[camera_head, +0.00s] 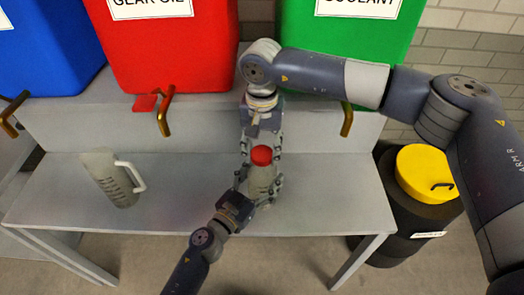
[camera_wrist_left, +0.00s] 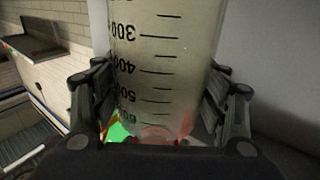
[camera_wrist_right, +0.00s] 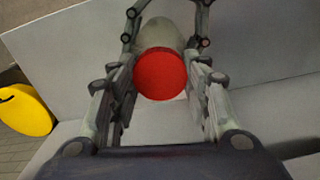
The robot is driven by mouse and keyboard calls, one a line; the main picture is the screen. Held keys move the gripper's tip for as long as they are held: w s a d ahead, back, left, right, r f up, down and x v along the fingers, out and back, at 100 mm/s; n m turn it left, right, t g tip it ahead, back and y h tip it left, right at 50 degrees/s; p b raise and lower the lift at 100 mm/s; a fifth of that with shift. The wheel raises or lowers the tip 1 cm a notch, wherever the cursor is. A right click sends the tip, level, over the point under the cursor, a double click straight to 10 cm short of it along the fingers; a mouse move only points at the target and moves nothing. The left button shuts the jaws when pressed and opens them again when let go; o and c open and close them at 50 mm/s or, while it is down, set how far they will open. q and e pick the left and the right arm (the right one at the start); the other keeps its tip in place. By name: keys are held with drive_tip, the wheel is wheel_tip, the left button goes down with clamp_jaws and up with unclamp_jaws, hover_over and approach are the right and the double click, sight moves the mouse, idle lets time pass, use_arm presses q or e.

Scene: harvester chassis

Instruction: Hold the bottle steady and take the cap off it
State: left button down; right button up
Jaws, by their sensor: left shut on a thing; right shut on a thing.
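My left gripper (camera_head: 260,190) comes from the front and is shut around the bottle's body. In the left wrist view the graduated bottle wall (camera_wrist_left: 165,60) fills the space between its fingers. My right gripper (camera_head: 260,148) reaches down from above and is shut on the cap. In the right wrist view the red cap (camera_wrist_right: 160,74) sits between its fingers, with the pale bottle (camera_wrist_right: 160,35) beyond. Whether the cap has turned cannot be seen.
A translucent jug (camera_head: 108,178) with a white handle stands on the bench at left. Red (camera_head: 170,50), blue (camera_head: 45,50) and green (camera_head: 400,35) containers stand on the raised shelf behind, with brass taps in front. A black drum with a yellow lid (camera_head: 428,172) is at right.

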sight(262, 153)
drive_tip(key=shift+r, duration=0.1)
drive_tip(key=shift+r, duration=1.95)
use_arm(q)
drive_tip(key=shift+c, duration=1.1)
unclamp_jaws()
